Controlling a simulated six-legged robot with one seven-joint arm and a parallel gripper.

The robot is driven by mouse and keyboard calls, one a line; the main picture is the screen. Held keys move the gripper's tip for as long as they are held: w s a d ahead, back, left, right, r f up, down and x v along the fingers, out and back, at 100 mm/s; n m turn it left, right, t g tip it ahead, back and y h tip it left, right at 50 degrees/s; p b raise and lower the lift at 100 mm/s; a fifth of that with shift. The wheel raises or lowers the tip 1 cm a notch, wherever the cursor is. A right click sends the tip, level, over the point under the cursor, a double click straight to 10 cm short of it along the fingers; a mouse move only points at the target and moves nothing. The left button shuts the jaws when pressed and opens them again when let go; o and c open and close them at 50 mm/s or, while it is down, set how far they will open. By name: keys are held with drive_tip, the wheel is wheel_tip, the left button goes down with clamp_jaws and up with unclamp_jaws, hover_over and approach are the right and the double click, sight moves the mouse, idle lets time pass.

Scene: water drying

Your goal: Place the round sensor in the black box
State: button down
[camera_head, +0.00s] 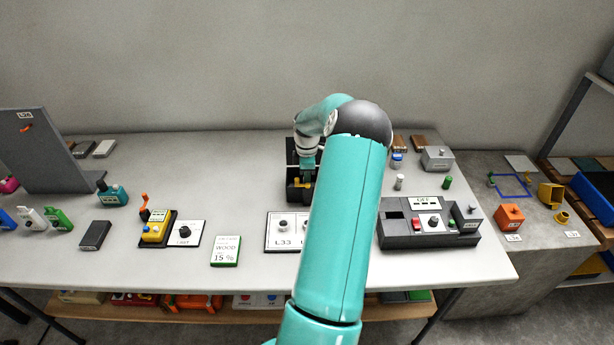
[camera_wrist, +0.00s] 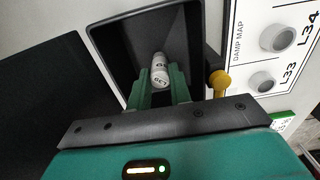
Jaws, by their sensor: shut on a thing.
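The round sensor (camera_wrist: 160,68) is a small pale cylinder with dark lettering, seen between my fingertips in the wrist view. My gripper (camera_wrist: 160,92) has green fingers and is shut on it. The black box (camera_wrist: 114,40) is open, and its dark interior lies around and behind the sensor in that view. I cannot tell whether the sensor touches the box floor. In the head view my gripper (camera_head: 305,174) points down over the black box (camera_head: 291,158), and the sensor is hidden there. A yellow knob (camera_wrist: 219,82) is at the box's right side in the wrist view.
The damp map panel (camera_wrist: 244,45), with round grey pieces on it, is close beside the box. A black device with a red switch (camera_head: 398,237) stands right of my arm. The wall is behind.

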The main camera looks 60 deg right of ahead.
drive_tip(key=shift+f, duration=0.1)
drive_tip(key=c, duration=1.3)
unclamp_jaws()
drive_tip(key=shift+r, duration=6.2)
drive_tip(key=shift+w, duration=0.1)
